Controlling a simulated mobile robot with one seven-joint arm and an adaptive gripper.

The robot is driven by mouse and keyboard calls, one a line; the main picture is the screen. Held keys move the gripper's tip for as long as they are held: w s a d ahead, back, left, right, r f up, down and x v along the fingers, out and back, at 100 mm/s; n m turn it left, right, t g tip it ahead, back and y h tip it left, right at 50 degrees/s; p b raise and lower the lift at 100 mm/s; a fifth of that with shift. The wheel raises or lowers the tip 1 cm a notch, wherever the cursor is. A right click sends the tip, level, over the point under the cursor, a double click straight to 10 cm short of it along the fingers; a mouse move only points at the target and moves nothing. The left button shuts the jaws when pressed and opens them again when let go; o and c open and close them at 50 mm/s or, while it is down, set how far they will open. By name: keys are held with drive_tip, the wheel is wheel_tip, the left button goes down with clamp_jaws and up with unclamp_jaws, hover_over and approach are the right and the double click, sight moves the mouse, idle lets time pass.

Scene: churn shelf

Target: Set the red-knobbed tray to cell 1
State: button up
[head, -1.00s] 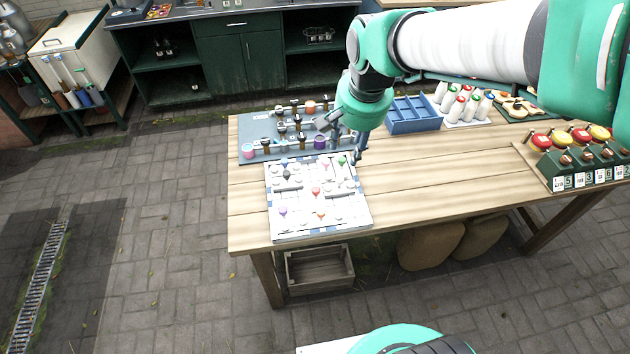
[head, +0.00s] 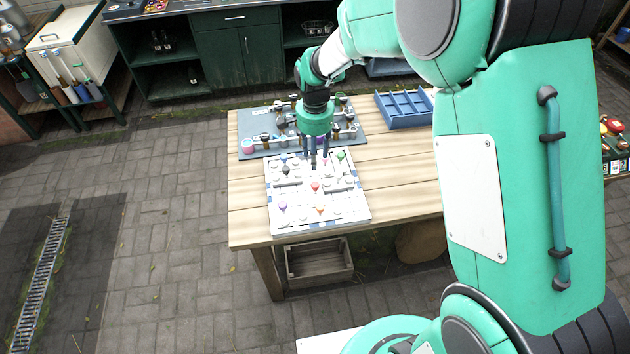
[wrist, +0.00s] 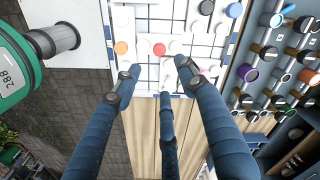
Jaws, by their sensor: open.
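The red knob (head: 315,187) stands near the middle of the white gridded board (head: 345,210), which lies on the wooden table. It also shows in the wrist view (wrist: 159,48), beyond my fingertips and beside an orange knob (wrist: 121,47). The tray under the red knob is white and hard to tell from its neighbours. My gripper (head: 317,163) points down over the back part of the board, behind the red knob in the head view. In the wrist view its blue fingers (wrist: 158,80) are spread and empty. I cannot make out cell numbers.
Other knobs, including a green one (head: 340,155) and a purple one (head: 283,206), stand on the board. A grey-blue rack (head: 257,124) with several jars lies directly behind it. A blue divided tray (head: 405,122) stands to the right. Bare tabletop (head: 405,175) lies right of the board.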

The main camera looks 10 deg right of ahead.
sight(315, 184)
drive_tip(key=shift+f, duration=0.1)
idle(0.3)
wheel_tip(315, 184, down, 14)
drive_tip(key=shift+r+b, duration=0.2)
drive_tip(key=shift+b, duration=0.55)
clamp_jaws()
